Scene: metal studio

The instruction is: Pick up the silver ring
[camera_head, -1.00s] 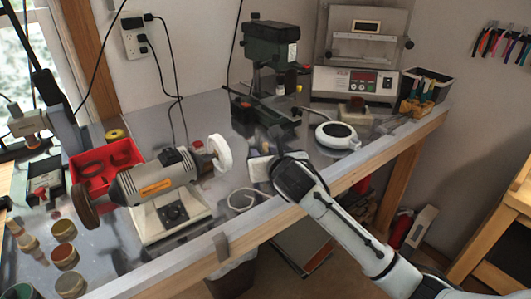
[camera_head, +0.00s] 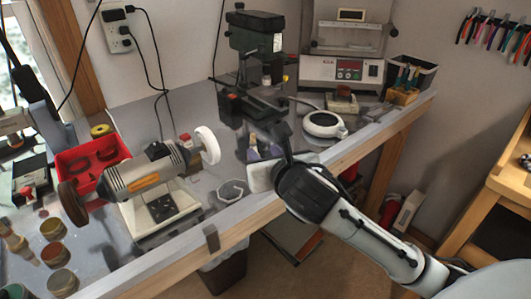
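A pale silver ring (camera_head: 231,191), roughly round in outline, lies flat on the metal workbench (camera_head: 206,188). It is near the front edge, just right of the bench grinder. My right gripper (camera_head: 270,160) comes in from the lower right over the front edge of the bench. It is to the right of the ring and apart from it. The dark wrist hides much of the gripper, so I cannot tell how far its fingers are open. My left gripper is not in view.
The bench grinder (camera_head: 148,178) with its white wheel stands left of the ring. A dark drill press (camera_head: 257,45) stands behind my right gripper. A round white device (camera_head: 322,124) is at the right. A red bin (camera_head: 92,165) and several small jars are at the left.

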